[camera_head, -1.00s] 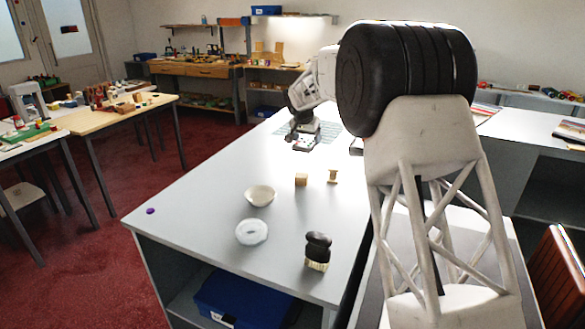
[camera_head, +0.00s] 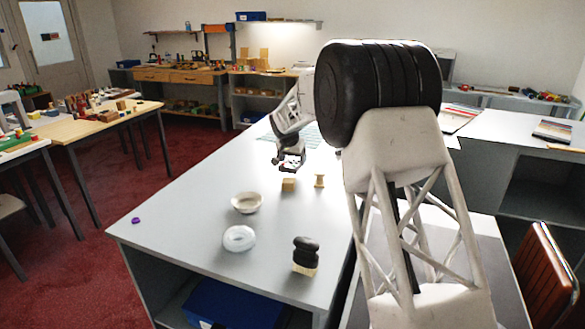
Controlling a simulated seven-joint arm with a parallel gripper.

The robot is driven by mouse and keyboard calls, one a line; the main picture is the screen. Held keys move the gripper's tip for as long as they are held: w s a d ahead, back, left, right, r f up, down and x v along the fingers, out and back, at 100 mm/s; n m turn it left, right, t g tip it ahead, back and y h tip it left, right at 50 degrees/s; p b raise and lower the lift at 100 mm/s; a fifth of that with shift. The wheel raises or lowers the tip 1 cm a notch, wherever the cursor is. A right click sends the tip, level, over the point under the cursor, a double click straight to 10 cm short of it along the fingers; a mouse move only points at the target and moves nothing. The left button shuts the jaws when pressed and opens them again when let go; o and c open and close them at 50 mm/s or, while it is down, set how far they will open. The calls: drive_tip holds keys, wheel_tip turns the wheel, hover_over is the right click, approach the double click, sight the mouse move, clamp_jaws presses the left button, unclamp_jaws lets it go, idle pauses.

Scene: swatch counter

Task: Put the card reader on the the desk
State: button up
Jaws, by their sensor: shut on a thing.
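My gripper (camera_head: 290,163) is over the far part of the long grey counter (camera_head: 190,220), just beyond a small wooden block. It is shut on a small grey and dark thing (camera_head: 292,156), which seems to be the card reader. Its details are too small to make out, and the gripper partly hides it. I cannot tell exactly how high it is above the counter. A wooden-topped table (camera_head: 90,125) stands apart at the left; which surface is the desk is not clear.
On the counter are a wooden block (camera_head: 288,185), a wooden spool-like piece (camera_head: 319,181), a pale bowl (camera_head: 246,203), a whitish ring-shaped dish (camera_head: 238,238), a dark-topped brush (camera_head: 305,256) and a purple cap (camera_head: 136,220). A brown chair (camera_head: 545,275) stands at the right.

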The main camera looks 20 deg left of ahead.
sight(292, 162)
idle(0.3)
drive_tip(key=shift+f, duration=1.85)
drive_tip(key=shift+f, duration=0.1)
drive_tip(key=o, duration=1)
drive_tip(key=v, duration=1.2)
drive_tip(key=shift+s, duration=0.1)
